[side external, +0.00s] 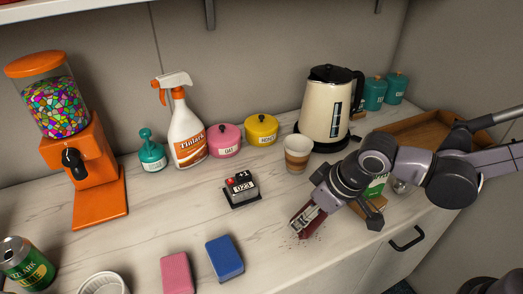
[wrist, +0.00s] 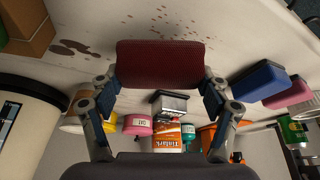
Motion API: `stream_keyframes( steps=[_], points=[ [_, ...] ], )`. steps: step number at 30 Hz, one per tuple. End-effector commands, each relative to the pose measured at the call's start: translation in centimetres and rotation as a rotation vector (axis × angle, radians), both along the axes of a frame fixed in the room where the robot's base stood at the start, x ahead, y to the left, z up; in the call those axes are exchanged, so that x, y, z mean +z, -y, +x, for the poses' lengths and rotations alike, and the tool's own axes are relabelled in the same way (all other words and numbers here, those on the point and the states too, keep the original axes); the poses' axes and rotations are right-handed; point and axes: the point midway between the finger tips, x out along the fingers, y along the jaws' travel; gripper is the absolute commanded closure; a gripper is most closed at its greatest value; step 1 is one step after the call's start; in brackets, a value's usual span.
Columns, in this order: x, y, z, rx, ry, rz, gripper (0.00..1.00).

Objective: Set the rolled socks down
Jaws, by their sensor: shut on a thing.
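My gripper (side external: 306,212) is low over the front right part of the counter. It is shut on a dark red, rounded block-like thing (wrist: 160,62), held between its two fingers in the wrist view. In the side external view the dark red thing (side external: 302,229) shows only partly behind the fingers, close to the counter top. I cannot tell whether it touches the counter. I see no thing that is clearly rolled socks; the held thing looks more like a sponge.
Dark spots mark the counter (side external: 262,240) around the gripper. A blue sponge (side external: 225,257) and pink sponge (side external: 177,273) lie to the left. A striped cup (side external: 298,153), kettle (side external: 328,110) and small black-and-red device (side external: 242,188) stand behind. A wooden tray (side external: 415,128) is at the right.

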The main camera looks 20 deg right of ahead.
Motion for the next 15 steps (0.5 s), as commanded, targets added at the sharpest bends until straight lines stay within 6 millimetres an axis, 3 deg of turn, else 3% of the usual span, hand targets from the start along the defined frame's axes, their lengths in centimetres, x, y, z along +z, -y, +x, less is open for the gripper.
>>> stream_keyframes(
  steps=[5,15],
  points=[
    [-1.4,0.0,0.0,0.000,0.000,0.000,0.48],
    [-1.7,0.0,0.0,0.000,0.000,0.000,0.48]
  ],
)
